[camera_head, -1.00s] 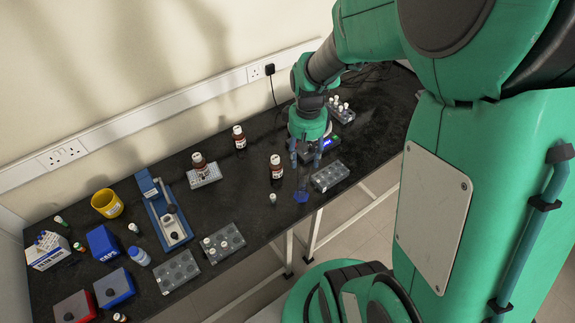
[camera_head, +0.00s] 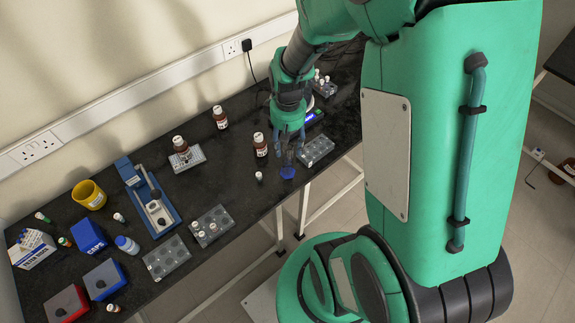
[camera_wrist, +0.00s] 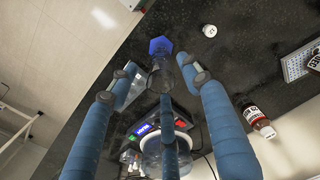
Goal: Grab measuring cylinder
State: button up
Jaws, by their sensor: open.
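The measuring cylinder (camera_head: 288,172) is clear with a blue foot and stands near the front edge of the black bench. In the wrist view its blue foot (camera_wrist: 160,46) is at the top centre, and its clear body runs down toward my fingers. My gripper (camera_head: 289,148) is above it, pointing down, with its blue fingers apart. In the wrist view the open gripper (camera_wrist: 158,85) has fingers on either side of the upper cylinder. I cannot tell whether any finger touches it. The cylinder's top is partly hidden by the fingers.
A brown bottle (camera_head: 260,145) and a small vial (camera_head: 259,176) stand left of the cylinder. A grey rack (camera_head: 317,151) lies close on the right. A balance with a lit display (camera_head: 314,116) is behind my gripper.

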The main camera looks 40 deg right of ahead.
aim_at(287, 157)
jog(key=shift+f, duration=0.85)
jog(key=shift+f+b, duration=1.05)
jog(key=shift+f, duration=1.55)
jog(key=shift+c, duration=0.5)
grip_shut()
